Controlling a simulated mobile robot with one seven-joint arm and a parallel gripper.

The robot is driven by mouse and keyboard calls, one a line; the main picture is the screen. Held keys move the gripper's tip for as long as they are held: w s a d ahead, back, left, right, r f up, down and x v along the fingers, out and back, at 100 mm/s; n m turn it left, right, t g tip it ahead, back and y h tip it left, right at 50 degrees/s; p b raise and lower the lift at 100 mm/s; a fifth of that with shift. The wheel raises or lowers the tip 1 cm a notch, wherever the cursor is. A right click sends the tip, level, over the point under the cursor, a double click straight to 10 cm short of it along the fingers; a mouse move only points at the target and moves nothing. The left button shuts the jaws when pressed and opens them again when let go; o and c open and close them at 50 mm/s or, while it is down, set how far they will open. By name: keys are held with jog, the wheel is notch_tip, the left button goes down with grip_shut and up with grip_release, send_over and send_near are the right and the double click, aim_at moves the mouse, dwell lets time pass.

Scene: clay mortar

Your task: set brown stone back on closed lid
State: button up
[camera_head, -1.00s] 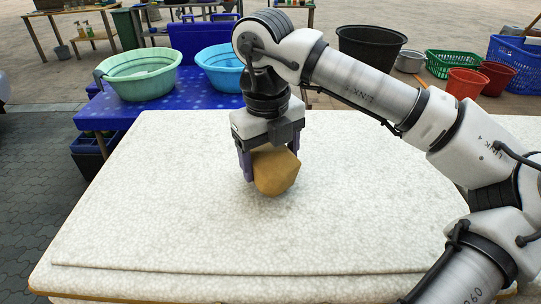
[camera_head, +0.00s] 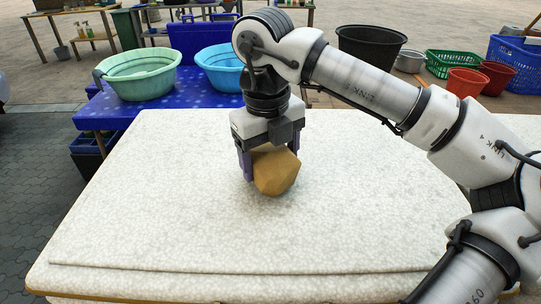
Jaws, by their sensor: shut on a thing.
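The brown stone (camera_head: 277,172) is a faceted, tan-brown lump near the middle of the white lid. My gripper (camera_head: 268,170) points down from above, with its purple fingers on either side of the stone, shut on it. The stone's top is hidden under the gripper's body. The stone's lower side is at or very near the lid surface; I cannot tell whether it touches. The white, speckled lid (camera_head: 180,220) lies flat and closed, with a raised edge along its front.
A blue table (camera_head: 103,116) behind the lid holds a green basin (camera_head: 140,72) and a blue basin (camera_head: 219,68). A black tub (camera_head: 370,48), red buckets (camera_head: 466,80) and baskets stand at the back right. My arm spans the right side. The lid's left and front are clear.

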jog(key=shift+f, duration=0.3)
jog(key=o, duration=2.1)
jog(key=shift+o, duration=0.2)
notch_tip(320, 180, up, 10)
jog(key=p, duration=0.6)
